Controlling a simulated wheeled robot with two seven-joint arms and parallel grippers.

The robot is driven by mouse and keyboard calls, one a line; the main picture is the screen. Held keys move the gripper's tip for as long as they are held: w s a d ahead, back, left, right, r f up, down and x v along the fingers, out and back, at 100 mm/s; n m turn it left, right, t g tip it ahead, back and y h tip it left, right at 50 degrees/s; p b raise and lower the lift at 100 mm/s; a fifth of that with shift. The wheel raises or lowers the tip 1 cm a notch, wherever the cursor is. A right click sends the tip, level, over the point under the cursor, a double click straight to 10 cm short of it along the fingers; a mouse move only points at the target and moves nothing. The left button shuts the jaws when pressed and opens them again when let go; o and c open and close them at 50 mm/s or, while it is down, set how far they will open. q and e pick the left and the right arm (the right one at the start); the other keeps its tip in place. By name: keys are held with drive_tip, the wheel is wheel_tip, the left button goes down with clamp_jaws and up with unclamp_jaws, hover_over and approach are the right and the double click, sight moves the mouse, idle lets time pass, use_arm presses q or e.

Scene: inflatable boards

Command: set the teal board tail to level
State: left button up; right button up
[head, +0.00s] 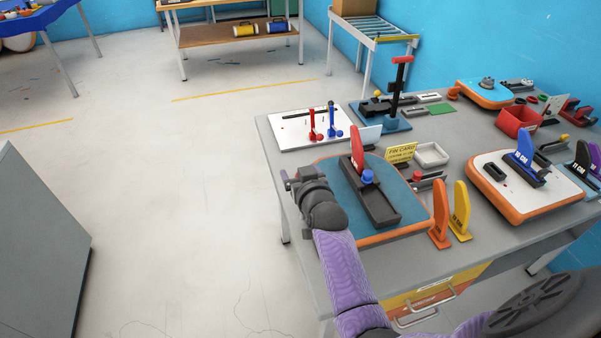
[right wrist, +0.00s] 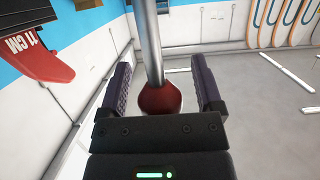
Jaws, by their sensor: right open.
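The teal board (head: 335,173), with an orange rim, lies on the near left part of the grey table. A black fin box (head: 378,207) is on its deck, with an upright red fin (head: 357,148) and a blue knob (head: 367,176). My right gripper (head: 287,180) is just off the board's left edge, partly hidden by its wrist. In the right wrist view its jaws (right wrist: 165,85) are open. A dark red ball (right wrist: 160,99) on a metal rod shows between them; contact cannot be told. The red fin, marked 11 CM, also shows there (right wrist: 40,60). My left gripper is not in view.
Orange (head: 440,215) and yellow (head: 460,212) fins stand right of the teal board. A white board (head: 485,168), a yellow fin card (head: 401,152), a white tray (head: 432,154) and a red bin (head: 518,121) are also on the table. Left of the table the floor is open.

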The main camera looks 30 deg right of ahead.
drive_tip(key=p+v, duration=0.8)
drive_tip(key=v, duration=0.2)
drive_tip(key=shift+p, duration=0.4)
